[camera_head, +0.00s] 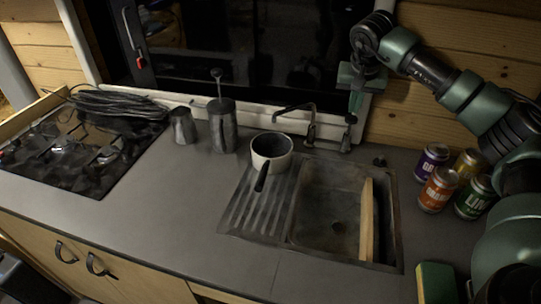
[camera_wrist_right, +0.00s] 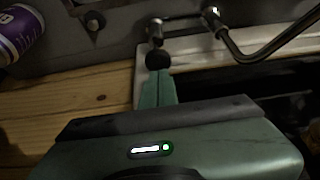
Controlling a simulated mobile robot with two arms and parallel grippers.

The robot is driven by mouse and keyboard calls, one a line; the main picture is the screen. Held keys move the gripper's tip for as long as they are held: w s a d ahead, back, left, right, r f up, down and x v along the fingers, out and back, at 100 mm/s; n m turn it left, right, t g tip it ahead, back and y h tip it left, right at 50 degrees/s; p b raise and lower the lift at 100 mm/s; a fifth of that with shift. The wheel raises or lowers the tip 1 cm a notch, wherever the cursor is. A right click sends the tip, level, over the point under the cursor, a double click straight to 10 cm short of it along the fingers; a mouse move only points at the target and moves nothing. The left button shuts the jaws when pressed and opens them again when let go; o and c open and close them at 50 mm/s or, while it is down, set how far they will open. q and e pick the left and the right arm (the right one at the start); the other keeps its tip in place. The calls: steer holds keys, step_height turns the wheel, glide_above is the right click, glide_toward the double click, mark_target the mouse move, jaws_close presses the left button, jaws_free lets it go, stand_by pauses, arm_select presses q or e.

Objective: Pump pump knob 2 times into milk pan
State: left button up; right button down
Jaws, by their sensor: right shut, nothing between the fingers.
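The milk pan (camera_head: 271,147), cream outside with a dark handle, stands upright on the drainboard, its handle toward the front. The pump knob (camera_head: 350,119) is a small dark cap on a short metal post behind the sink, right of the faucet; it also shows as a black knob in the right wrist view (camera_wrist_right: 158,60). My right gripper (camera_head: 355,103) is shut and empty, pointing down just above the knob. In the right wrist view its fingertips (camera_wrist_right: 158,76) are close to the knob; I cannot tell whether they touch. My left gripper is not in view.
The faucet (camera_head: 312,124) bends left toward the pan. The sink (camera_head: 330,214) holds an upright wooden board (camera_head: 366,220). Several cans (camera_head: 438,188) stand to its right. The counter's left middle is clear.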

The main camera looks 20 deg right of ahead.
mark_target(351, 119)
steer(key=shift+f, duration=0.15)
steer(key=shift+s+f+b, duration=0.1)
steer(key=shift+f+b, duration=0.8)
steer(key=shift+f, duration=1.4)
steer(key=shift+r, duration=0.1)
steer(key=shift+r+p, duration=2.35)
steer(key=shift+p, duration=0.05)
steer(key=shift+f, duration=0.15)
